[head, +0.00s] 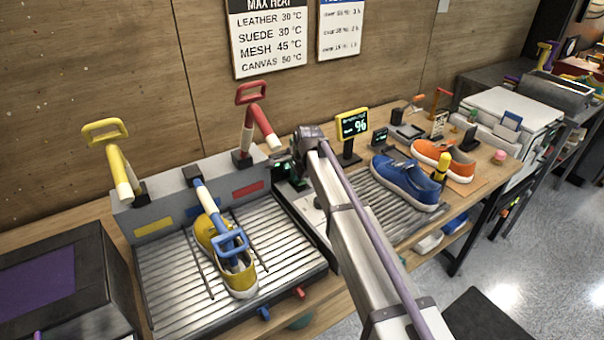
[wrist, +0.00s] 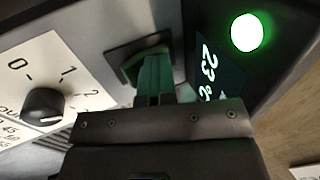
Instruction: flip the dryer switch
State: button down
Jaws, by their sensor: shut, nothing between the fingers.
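The dryer panel shows close up in the wrist view. On it is a dark square switch plate (wrist: 122,52) with green light falling on it; the switch's position is hidden behind my fingers. My gripper (wrist: 154,62) is shut and empty, with its fingertips at this plate; I cannot tell whether they touch. A black dial knob (wrist: 44,104) on a white scale marked 0, 1, 2 is left of the fingers. A bright green lamp (wrist: 245,32) and a display reading 23 °C (wrist: 207,72) are to the right. In the head view my gripper (head: 284,160) is at the dryer, mostly hidden by my wrist.
A yellow shoe (head: 240,276) with a blue-handled tool stands on the ribbed tray (head: 165,290), left of my arm. Red (head: 250,93) and yellow (head: 105,131) handles rise behind it. A blue sneaker (head: 404,183) and an orange shoe (head: 442,157) are to the right.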

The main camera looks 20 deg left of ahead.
jog(key=shift+s+d, duration=0.45)
jog(key=shift+d, duration=0.2)
jog(key=p+v, duration=1.3)
jog(key=v, duration=0.1)
jog(key=shift+s+d+f, duration=0.2)
jog(key=shift+s+d, duration=0.15)
jog(key=shift+d, duration=0.05)
jog(key=shift+w, duration=0.1)
